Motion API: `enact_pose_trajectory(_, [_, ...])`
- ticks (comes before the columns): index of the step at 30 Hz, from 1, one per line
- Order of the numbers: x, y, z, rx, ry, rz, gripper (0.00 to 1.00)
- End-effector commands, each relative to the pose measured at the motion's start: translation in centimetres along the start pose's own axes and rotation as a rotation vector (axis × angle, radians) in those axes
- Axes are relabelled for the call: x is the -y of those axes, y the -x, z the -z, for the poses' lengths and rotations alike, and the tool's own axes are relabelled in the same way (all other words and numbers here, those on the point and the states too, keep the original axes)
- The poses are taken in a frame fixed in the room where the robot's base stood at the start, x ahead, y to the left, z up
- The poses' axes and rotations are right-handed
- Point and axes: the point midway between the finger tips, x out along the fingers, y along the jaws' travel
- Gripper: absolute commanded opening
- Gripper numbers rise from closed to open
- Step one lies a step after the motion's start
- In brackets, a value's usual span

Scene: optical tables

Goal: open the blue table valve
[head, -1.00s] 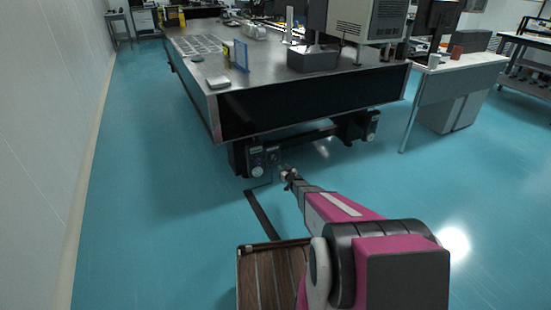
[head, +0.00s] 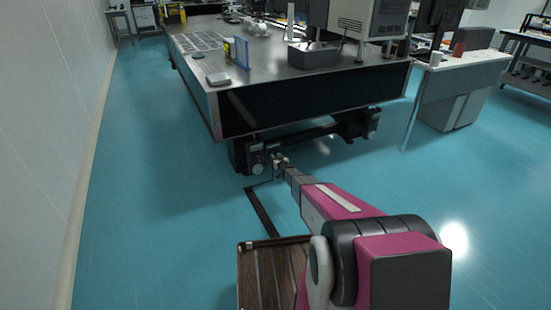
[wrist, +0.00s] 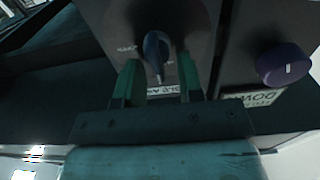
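The blue valve handle (wrist: 153,48) is a dark blue lever on a dark panel (wrist: 205,30), under the near end of the optical table (head: 310,103). In the wrist view its narrow tip points down toward my gripper. My gripper (wrist: 158,64) has its two green fingers apart, one on each side of the lever's lower part. Dark gaps show between the lever and both fingers. In the head view my gripper (head: 279,160) is at the table's near leg, and the handle is too small to make out there.
A purple knob (wrist: 284,65) sticks out right of the lever, near a label reading "DOWN" (wrist: 262,98). A round pale gauge (head: 257,169) sits left of my gripper. A dark strip (head: 262,212) lies on the floor, which is otherwise open on the left.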

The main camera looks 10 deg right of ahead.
Motion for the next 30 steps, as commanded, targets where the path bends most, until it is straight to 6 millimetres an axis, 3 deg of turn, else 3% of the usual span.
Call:
enact_pose_trajectory(8, [0.0, -0.25, 0.04, 0.0, 0.0, 0.0, 0.34])
enact_pose_trajectory(11, [0.0, -0.24, 0.04, 0.0, 0.0, 0.0, 0.05])
enact_pose_trajectory(12, [-0.01, -0.24, 0.04, 0.0, 0.0, 0.0, 0.0])
enact_pose_trajectory(23, [-0.05, -0.23, 0.04, 0.0, -0.026, 0.0, 0.0])
enact_pose_trajectory(30, [-0.27, -0.23, 0.03, 0.0, -0.146, 0.0, 0.0])
